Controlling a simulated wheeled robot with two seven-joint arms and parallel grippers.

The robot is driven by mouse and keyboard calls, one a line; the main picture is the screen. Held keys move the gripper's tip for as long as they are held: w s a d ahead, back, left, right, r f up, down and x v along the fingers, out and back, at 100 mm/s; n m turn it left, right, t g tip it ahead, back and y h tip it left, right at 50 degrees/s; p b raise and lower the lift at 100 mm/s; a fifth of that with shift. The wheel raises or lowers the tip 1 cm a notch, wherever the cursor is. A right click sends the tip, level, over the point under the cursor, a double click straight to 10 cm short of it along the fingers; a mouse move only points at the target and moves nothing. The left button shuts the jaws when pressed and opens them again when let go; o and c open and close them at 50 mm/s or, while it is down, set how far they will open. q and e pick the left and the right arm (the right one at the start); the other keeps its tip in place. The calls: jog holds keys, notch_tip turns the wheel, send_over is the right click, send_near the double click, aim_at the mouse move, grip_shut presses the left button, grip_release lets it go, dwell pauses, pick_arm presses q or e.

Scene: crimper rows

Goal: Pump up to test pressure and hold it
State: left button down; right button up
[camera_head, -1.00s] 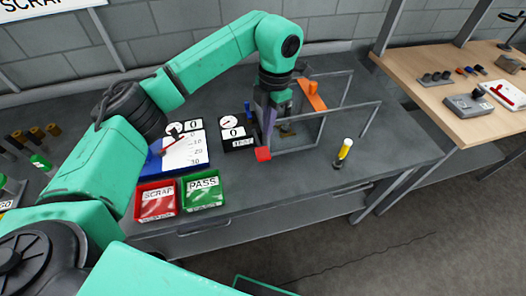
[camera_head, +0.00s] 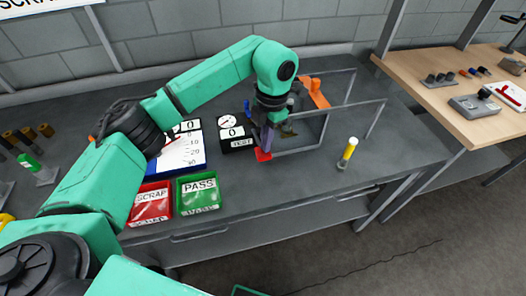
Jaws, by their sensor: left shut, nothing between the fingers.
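The test unit (camera_head: 237,142) is a black box marked TEST with a round white dial and a display that seems to read 0. My left gripper (camera_head: 264,147) points down just right of it, fingers shut and empty, at a small red piece (camera_head: 263,156); I cannot tell whether they touch. A grey open-frame guard (camera_head: 301,151) stands right of the gripper, with a small dark brassy part (camera_head: 288,131) partly hidden inside. An orange lever-like part (camera_head: 318,94) rises behind it. My right gripper is out of view.
A white-and-blue scale board (camera_head: 184,153), a red SCRAP tray (camera_head: 150,205) and a green PASS tray (camera_head: 199,193) lie left on the grey bench. A wooden table (camera_head: 440,68) is at far right.

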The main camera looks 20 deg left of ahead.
pick_arm(q)
notch_tip(320, 180, down, 4)
jog(key=b, duration=0.2)
jog(key=shift+s+b, duration=0.1)
jog(key=shift+b, duration=0.25)
jog(key=w+d+r, duration=0.1)
jog(key=w+r, duration=0.1)
jog(key=r, duration=0.5)
jog(key=w+d+r, duration=0.2)
jog(key=r, duration=0.6)
jog(key=shift+w+a+r, duration=0.1)
dwell(1.6)
